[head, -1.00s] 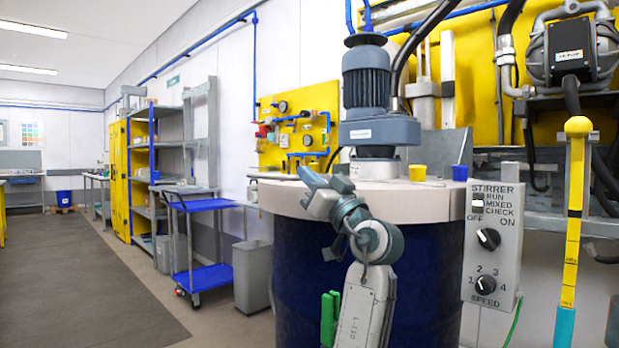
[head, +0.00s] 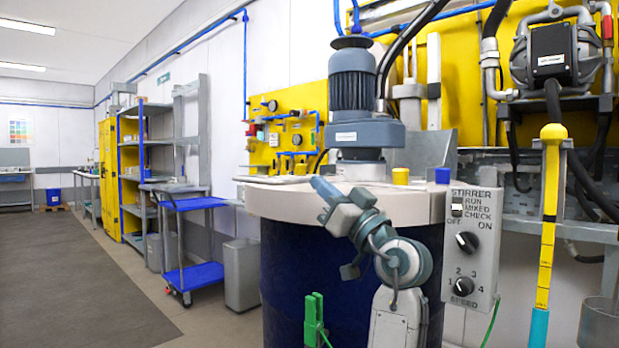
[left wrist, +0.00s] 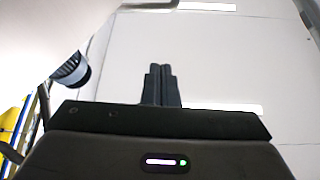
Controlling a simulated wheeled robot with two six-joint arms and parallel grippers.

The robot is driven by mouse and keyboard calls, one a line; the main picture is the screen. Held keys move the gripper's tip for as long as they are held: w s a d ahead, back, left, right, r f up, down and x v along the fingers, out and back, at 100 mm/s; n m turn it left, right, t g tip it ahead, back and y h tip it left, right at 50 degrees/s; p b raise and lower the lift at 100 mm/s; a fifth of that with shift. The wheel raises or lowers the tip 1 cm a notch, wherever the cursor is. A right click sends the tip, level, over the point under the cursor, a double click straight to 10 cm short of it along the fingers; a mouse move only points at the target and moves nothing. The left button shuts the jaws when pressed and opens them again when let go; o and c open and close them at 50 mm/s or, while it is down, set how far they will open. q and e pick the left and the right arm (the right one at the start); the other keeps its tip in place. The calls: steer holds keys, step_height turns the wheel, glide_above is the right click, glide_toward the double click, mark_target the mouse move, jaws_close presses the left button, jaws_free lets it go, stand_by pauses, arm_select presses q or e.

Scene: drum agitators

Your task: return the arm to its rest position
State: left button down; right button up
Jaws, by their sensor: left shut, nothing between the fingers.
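My left arm rises from the bottom of the head view in front of the blue drum (head: 290,270). Its left gripper (head: 323,190) is at the upper left end of the arm, before the drum's pale lid, tilted up and to the left. In the left wrist view the two dark fingers (left wrist: 160,85) are together with nothing between them, against the white wall and ceiling. The picture shows no contact between the gripper and anything. My right gripper is not in view.
A stirrer motor (head: 353,85) stands on the drum lid. A switch box (head: 470,250) is close on the right, with a yellow-topped rod (head: 548,220) beyond it. A green clamp (head: 314,318) is low by the drum. A blue cart (head: 190,278) stands left; the floor at far left is clear.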

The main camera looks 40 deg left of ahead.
arm_select(q)
steer(key=shift+d+f, duration=0.3)
steer(key=shift+d, duration=0.1)
